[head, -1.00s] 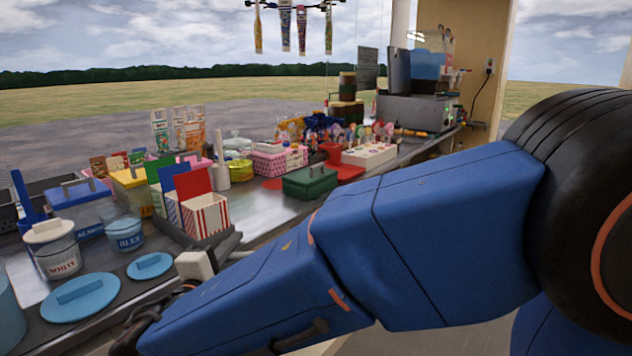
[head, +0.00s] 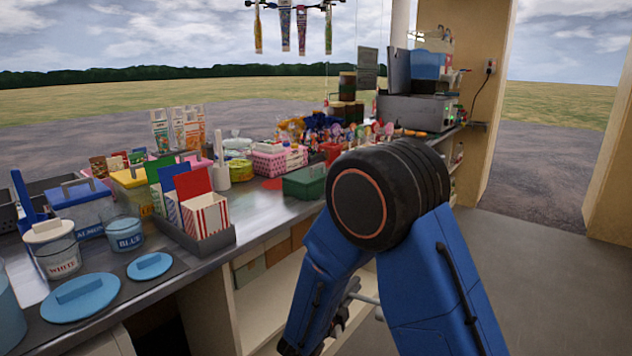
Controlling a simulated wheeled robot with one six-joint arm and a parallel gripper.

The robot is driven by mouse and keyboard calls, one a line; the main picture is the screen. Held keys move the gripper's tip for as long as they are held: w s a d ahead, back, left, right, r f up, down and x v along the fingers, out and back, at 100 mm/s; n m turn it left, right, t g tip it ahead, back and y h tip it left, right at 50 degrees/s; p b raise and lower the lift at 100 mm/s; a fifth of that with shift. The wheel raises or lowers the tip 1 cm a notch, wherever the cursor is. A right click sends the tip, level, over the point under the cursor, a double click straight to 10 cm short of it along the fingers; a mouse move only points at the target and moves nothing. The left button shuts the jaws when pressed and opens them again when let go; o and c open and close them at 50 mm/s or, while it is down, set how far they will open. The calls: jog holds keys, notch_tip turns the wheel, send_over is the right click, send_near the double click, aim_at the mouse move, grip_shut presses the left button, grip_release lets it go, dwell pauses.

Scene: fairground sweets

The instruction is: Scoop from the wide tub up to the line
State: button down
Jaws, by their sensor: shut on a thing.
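A blue round tub (head: 8,318) is cut off by the left edge of the head view; it may be the wide tub. Its inside and any fill line are out of sight. A large round blue lid (head: 80,299) and a smaller one (head: 150,266) lie on the counter to its right. My gripper (head: 345,312) is partly hidden between my blue arm links, low beside the counter and well right of the tub. It is shut on a thin grey metal thing (head: 366,298), mostly hidden; I cannot tell whether it is a scoop.
A tub marked WHITE (head: 58,256) and one marked BLUE (head: 125,235) stand behind the lids. A dark tray (head: 205,246) holds striped boxes (head: 207,216). A green box (head: 304,184) stands further back. Open shelves (head: 268,310) lie under the counter. Floor at right is clear.

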jog(key=w+d+f+m+g+h, duration=0.2)
jog(key=w+d+f, duration=0.4)
jog(key=d+f, duration=0.25)
jog(key=w+d+f+m+g+h, duration=0.1)
jog(key=w+d+f+h, duration=0.1)
jog(key=w+d+f, duration=0.5)
notch_tip(320, 180, up, 6)
jog(key=w+d+n+t+y, duration=0.1)
jog(key=d+n+t+y, duration=0.1)
jog(key=n+t+y, duration=0.3)
jog(key=shift+w+d+f+n+y, duration=0.25)
jog(key=shift+n+y, duration=0.55)
jog(key=shift+y, duration=1.3)
